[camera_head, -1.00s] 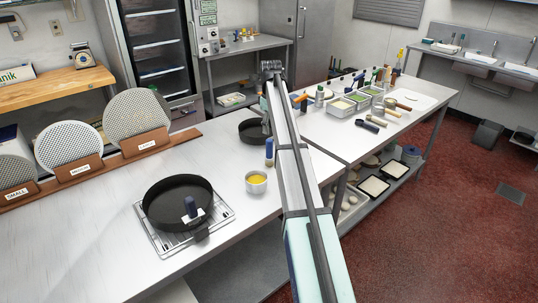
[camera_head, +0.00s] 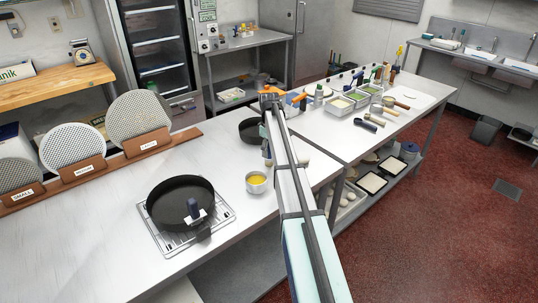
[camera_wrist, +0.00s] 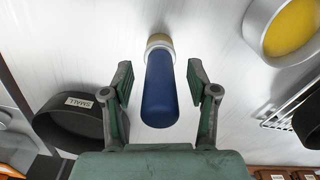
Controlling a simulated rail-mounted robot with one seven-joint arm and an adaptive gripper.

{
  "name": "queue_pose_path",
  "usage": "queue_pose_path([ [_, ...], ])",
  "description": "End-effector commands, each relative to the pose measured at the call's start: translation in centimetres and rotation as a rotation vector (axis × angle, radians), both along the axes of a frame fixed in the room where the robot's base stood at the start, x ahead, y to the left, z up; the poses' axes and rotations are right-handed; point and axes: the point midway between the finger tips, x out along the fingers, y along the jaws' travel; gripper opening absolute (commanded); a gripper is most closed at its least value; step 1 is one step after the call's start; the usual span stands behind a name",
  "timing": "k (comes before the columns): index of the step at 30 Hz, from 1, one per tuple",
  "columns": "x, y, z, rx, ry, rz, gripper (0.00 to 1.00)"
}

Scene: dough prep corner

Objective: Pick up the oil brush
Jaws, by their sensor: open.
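The oil brush has a blue rounded handle (camera_wrist: 160,92) and a pale collar at its far end. In the wrist view it lies between the two fingers of my gripper (camera_wrist: 160,80). The fingers are open, with a visible gap on each side of the handle. In the head view my arm largely covers the brush and the gripper, near the steel cup of yellow oil (camera_head: 257,183). That cup also shows at the upper right of the wrist view (camera_wrist: 292,28).
A small black pan (camera_wrist: 80,128) labelled SMALL is left of the gripper in the wrist view. A larger black pan (camera_head: 165,209) sits on a wire rack (camera_head: 222,222). Perforated discs stand in brown holders (camera_head: 147,145) along the back. The table's front left is clear.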

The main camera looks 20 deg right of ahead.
Motion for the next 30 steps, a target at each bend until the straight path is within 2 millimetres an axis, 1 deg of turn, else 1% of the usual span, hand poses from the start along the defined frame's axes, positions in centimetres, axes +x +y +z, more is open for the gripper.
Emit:
queue_pose_path([
  [3, 0.01, -0.01, -0.42, -0.001, -0.001, 0.0, 0.59],
  [7, 0.02, -0.02, -0.43, 0.0, -0.001, 0.0, 0.59],
  [8, 0.02, -0.01, -0.42, 0.0, -0.001, 0.0, 0.55],
  [9, 0.02, -0.01, -0.42, -0.001, -0.001, 0.0, 0.41],
  [11, 0.02, -0.01, -0.41, -0.001, -0.001, 0.0, 0.2],
  [12, 0.02, -0.01, -0.4, 0.0, 0.0, 0.0, 0.06],
  [13, 0.02, -0.01, -0.4, 0.0, 0.0, 0.0, 0.0],
  [25, 0.03, -0.01, -0.27, -0.001, -0.001, 0.0, 0.0],
  [30, 0.07, -0.03, 0.57, 0.0, -0.001, 0.0, 0.0],
])
